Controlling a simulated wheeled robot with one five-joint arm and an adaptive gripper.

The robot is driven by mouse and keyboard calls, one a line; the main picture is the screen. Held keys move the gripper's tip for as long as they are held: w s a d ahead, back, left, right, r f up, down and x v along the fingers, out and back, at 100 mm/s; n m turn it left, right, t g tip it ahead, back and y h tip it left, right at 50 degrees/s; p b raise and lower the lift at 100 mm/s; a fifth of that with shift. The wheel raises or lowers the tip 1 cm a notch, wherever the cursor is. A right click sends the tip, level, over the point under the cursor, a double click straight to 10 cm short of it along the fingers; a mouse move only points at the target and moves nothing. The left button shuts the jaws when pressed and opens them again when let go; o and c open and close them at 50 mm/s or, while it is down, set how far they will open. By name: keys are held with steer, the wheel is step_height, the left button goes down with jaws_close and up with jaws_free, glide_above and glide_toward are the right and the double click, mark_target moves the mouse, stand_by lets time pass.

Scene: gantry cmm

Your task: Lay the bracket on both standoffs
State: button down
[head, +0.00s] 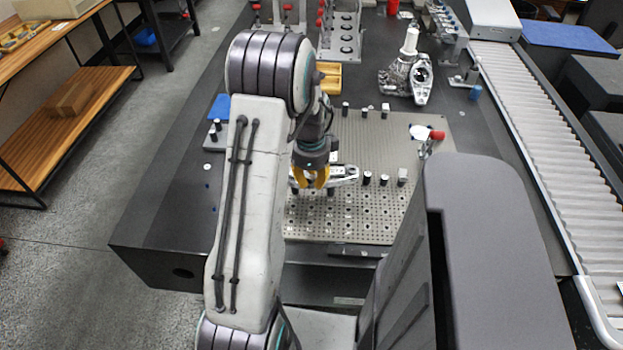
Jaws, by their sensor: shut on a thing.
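The bracket (345,173) is a pale, elongated metal piece with holes. It lies across the front of my gripper, over the perforated plate. My gripper (312,180), with yellow fingers, is shut on the bracket near its left part. The fingers and my arm hide part of it. Small dark posts with pale tops, which look like standoffs, stand just right of the bracket, one (367,178) and another (384,179). Similar posts (346,109) stand at the plate's back edge. I cannot tell whether the bracket touches any post or the plate.
The perforated plate (330,218) has free room in front of the bracket. A grey block (402,176) stands right of the posts. A red-tipped clamp (432,140) is at the plate's right. A metal casting (408,75) stands behind. A roller conveyor (530,115) runs along the right.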

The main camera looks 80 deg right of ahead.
steer(key=shift+f+b, duration=0.35)
steer(key=shift+f, duration=0.05)
steer(key=c, duration=1.1)
jaws_free()
steer(key=shift+c, duration=0.2)
step_height(320, 180, up, 12)
steer(key=shift+a, duration=0.4)
